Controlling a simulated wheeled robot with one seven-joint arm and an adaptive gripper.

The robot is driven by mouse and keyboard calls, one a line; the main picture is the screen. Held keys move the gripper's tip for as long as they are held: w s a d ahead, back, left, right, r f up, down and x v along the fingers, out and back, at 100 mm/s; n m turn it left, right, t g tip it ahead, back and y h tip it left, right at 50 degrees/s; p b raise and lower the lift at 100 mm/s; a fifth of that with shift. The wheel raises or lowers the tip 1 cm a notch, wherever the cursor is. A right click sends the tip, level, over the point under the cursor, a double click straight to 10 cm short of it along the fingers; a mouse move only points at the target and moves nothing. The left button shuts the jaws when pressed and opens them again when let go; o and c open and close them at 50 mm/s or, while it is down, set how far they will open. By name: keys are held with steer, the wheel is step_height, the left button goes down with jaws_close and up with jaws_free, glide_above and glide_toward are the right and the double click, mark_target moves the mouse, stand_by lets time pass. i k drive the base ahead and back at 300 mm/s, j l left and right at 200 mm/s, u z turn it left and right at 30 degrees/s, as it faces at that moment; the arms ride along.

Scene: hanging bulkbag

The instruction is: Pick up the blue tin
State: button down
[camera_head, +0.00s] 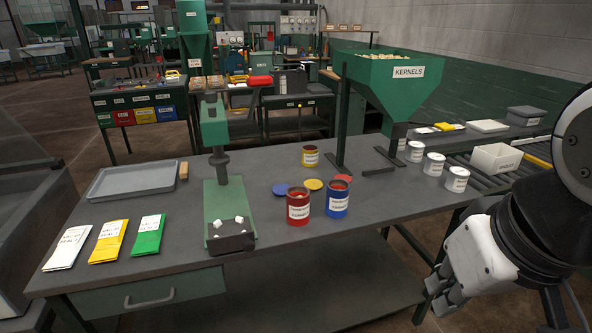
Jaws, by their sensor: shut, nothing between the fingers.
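The blue tin (337,199) stands upright and open on the grey table, with a white label on its side. It is close beside a red tin (298,207) on its left. A small yellow tin (310,156) stands behind them. Blue, yellow and red lids (313,184) lie flat behind the red and blue tins. My gripper (436,304) is at the lower right, off the table's front edge and lower than the tabletop. It is shut and empty, well apart from the blue tin.
A green press (216,150) stands left of the tins. A green hopper (390,85) marked KERNELS stands behind right. Three white tins (434,164) line the right side by a roller conveyor. Bags (108,241) and a grey tray (132,180) lie left. The tabletop right of the blue tin is clear.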

mark_target(338, 194)
steer(key=i+j+z, duration=0.35)
steer(key=i+j, duration=0.2)
steer(key=j, duration=0.15)
steer(key=i+j+z, duration=0.2)
steer(key=j, duration=0.25)
steer(key=i+j+z, duration=0.15)
steer(key=j, duration=0.25)
steer(key=i, duration=0.1)
